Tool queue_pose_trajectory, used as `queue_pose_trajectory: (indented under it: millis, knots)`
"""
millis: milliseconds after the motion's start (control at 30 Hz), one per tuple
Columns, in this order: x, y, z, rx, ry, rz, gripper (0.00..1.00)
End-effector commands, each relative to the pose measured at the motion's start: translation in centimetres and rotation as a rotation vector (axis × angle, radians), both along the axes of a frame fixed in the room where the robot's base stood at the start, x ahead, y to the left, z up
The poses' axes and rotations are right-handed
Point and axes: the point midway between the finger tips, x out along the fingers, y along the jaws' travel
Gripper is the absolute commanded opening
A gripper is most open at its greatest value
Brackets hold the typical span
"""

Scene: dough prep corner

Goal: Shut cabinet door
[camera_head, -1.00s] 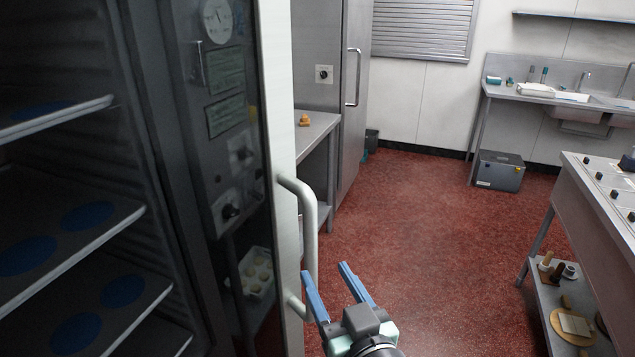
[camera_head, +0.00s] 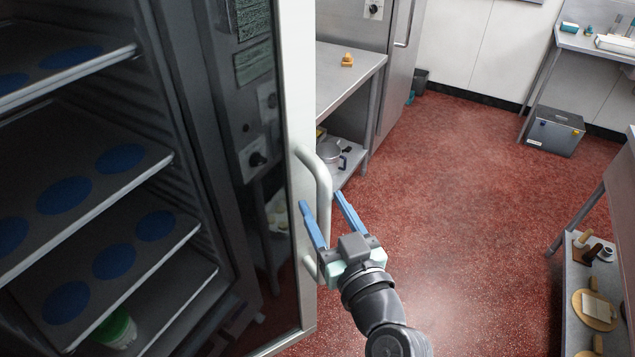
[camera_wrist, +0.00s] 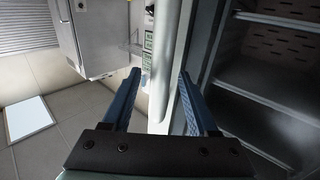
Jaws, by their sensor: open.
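The cabinet door (camera_head: 297,110) stands open in the head view, its pale edge upright and its dark glass facing the cabinet's inside. A white bar handle (camera_head: 325,200) is on its outer face. My gripper (camera_head: 320,200) is open at the handle, its two blue fingers pointing up and away. In the wrist view the handle (camera_wrist: 165,70) runs down between the two blue fingers of the gripper (camera_wrist: 157,85). I cannot tell whether either finger touches it.
A steel table (camera_head: 345,75) with a small orange-brown item (camera_head: 347,60) stands behind the door. A grey box (camera_head: 554,132) sits on the red floor (camera_head: 460,200). A shelf with wooden items (camera_head: 597,310) is at the right. The middle floor is clear.

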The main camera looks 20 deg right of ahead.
Motion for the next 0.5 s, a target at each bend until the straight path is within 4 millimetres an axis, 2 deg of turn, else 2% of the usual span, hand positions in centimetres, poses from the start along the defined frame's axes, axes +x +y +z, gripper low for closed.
queue_pose_trajectory:
  millis: [33, 200, 500]
  knots:
    - [0.9, 0.0, 0.4, 0.000, 0.000, 0.002, 0.59]
    - [2.9, -0.1, 0.2, 0.000, 0.000, 0.000, 0.59]
    - [3.9, -0.1, -0.1, -0.001, 0.001, 0.000, 0.59]
